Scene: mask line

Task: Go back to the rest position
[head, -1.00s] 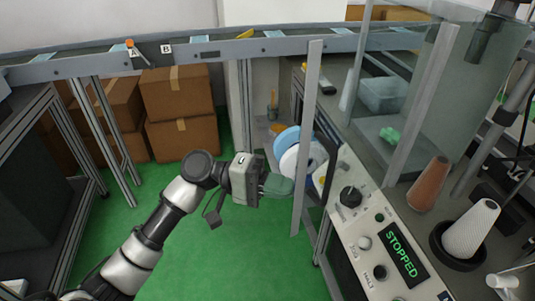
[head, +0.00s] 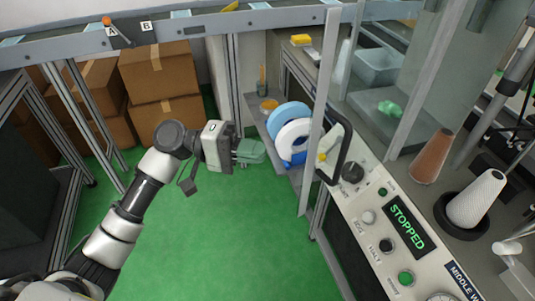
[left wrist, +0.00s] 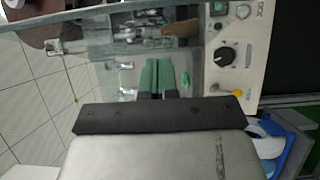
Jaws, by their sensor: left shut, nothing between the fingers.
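My left gripper (head: 250,151) is shut and empty. It hangs over the green floor in the head view, left of the blue and white rolls (head: 290,130) and apart from them. In the left wrist view its green fingers (left wrist: 157,78) lie side by side, with the machine's clear guard and control panel beyond. My right gripper is not in view.
The control panel (head: 400,225) reads STOPPED and stands at the right. A metal post (head: 319,110) and a black handle (head: 338,155) stand near the rolls. A conveyor (head: 200,28) runs across the back, with cardboard boxes (head: 160,75) under it. The green floor (head: 215,235) is clear.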

